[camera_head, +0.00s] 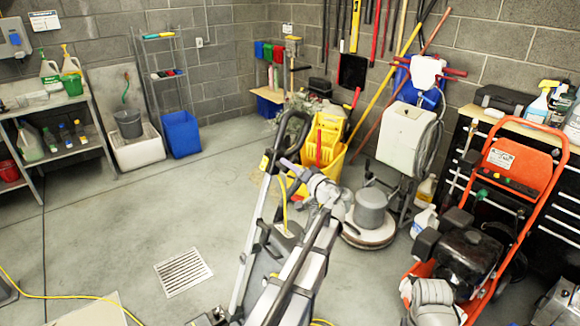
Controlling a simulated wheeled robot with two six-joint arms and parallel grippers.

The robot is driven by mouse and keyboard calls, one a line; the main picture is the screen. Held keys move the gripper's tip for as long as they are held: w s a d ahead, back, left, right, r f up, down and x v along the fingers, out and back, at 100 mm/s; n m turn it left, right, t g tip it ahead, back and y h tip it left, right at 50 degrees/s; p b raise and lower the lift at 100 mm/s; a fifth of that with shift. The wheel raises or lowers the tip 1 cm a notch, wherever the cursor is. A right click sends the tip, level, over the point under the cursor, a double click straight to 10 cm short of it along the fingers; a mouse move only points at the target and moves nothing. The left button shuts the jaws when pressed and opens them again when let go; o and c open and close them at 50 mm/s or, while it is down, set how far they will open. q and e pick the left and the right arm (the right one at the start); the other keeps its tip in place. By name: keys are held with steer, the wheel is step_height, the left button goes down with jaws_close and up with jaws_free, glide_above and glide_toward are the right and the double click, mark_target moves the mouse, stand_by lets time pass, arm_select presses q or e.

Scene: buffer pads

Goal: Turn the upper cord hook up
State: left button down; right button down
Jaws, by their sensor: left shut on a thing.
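An upright floor machine stands in the middle, with a black loop handle (291,130) and a grey pole (254,230). My left gripper (302,175) is by the upper part of this pole, below the loop handle, pointing up and left. It is shut on a small pale purple piece (288,166), which looks like the upper cord hook. The gripper hides part of it, and its exact turn is too small to tell. A yellow cord (284,205) hangs just below.
A yellow mop bucket (330,140) and a round floor polisher (370,225) stand behind. An orange-framed machine (520,160) is at the right. A floor drain (183,271) and open concrete floor lie to the left, with a yellow cord (70,297) in front.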

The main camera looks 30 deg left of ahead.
arm_select(q)
steer(key=n, duration=0.6)
steer(key=shift+s+a+r, duration=0.1)
steer(key=shift+s+r, duration=0.05)
steer(key=shift+s, duration=0.2)
steer(key=shift+n, duration=0.3)
steer(key=c, duration=0.7)
jaws_free()
steer(key=v, duration=0.7)
steer(key=shift+s+d, duration=0.15)
steer(key=shift+d, duration=0.25)
